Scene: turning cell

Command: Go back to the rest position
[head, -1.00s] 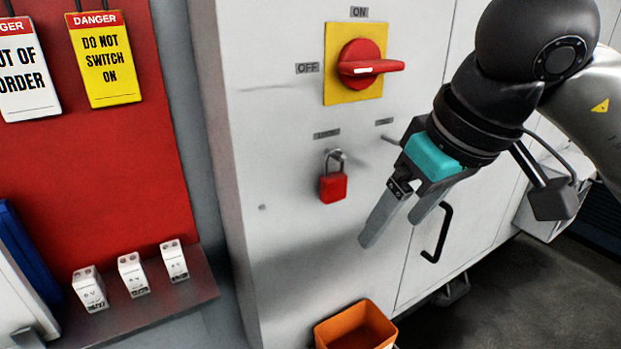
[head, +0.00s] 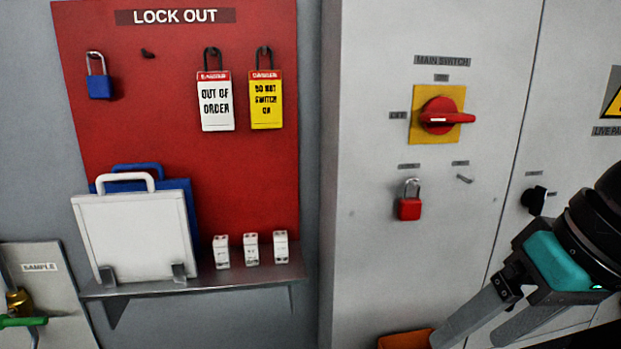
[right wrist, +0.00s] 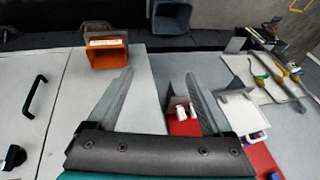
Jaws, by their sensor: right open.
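My right gripper (head: 482,325) is at the lower right of the head view, in front of the grey cabinet (head: 365,260). Its two fingers are spread with nothing between them. It also shows open in the right wrist view (right wrist: 163,90). A red padlock (head: 409,208) hangs on the cabinet below the red rotary main switch (head: 438,116), whose handle points sideways to the right. The gripper is below and to the right of the padlock, apart from it. My left gripper is in neither view.
A red lockout board (head: 130,130) holds a blue padlock (head: 99,87) and two tags, one white (head: 216,103) and one yellow (head: 266,101). Its shelf (head: 200,284) carries cases and small white devices. An orange bin (right wrist: 107,53) stands low by the cabinet.

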